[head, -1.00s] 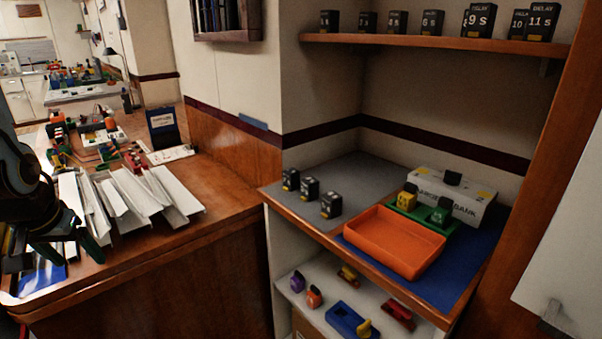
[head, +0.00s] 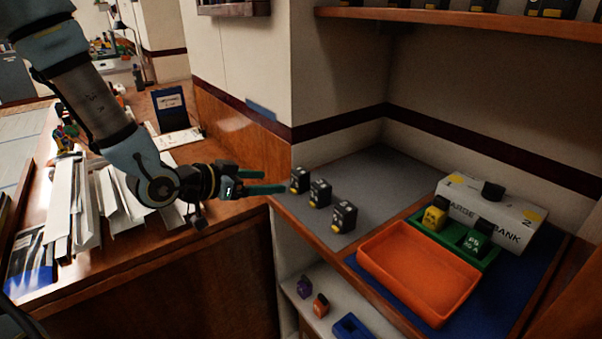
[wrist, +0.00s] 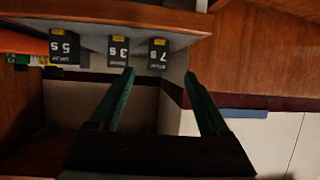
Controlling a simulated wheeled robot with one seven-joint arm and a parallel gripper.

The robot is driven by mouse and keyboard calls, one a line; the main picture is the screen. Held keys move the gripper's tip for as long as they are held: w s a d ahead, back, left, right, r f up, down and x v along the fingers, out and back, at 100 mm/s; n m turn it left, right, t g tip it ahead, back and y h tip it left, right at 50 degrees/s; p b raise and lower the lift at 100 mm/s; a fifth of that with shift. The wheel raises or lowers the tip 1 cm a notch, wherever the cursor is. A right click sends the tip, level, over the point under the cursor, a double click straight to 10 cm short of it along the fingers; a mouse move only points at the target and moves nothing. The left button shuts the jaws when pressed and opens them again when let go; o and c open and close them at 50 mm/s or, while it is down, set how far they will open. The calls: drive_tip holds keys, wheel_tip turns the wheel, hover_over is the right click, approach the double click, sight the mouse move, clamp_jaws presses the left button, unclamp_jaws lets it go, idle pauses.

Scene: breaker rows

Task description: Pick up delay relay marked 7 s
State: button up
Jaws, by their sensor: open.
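Three black delay relays with yellow tabs stand in a row on the grey mat. The relay marked 7 s (wrist: 158,55) is at the right of the row in the wrist view; it matches the leftmost relay (head: 299,180) in the head view. The 3 s relay (wrist: 118,50) is beside it, also in the head view (head: 319,193). The 5 s relay (wrist: 65,48) is nearest the orange tray, also in the head view (head: 343,217). My gripper (head: 284,181) is open and empty, just left of the 7 s relay; its fingers (wrist: 159,74) point at that relay, apart from it.
The orange tray (head: 372,279), a green holder (head: 484,263) with a yellow and a green relay, and a white bank box (head: 510,210) stand right of the row. A walled corner is behind. A lower shelf (head: 290,290) holds small coloured parts.

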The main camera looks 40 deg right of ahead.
sight(294, 178)
drive_tip(key=x, duration=0.5)
drive_tip(key=shift+s+d+r+p, duration=0.1)
drive_tip(key=shift+s+r+p, duration=0.1)
drive_tip(key=shift+r+p, duration=0.15)
drive_tip(key=shift+p+x, duration=1.1)
drive_tip(key=shift+x, duration=1.95)
drive_tip(key=shift+w+r, duration=0.1)
clamp_jaws()
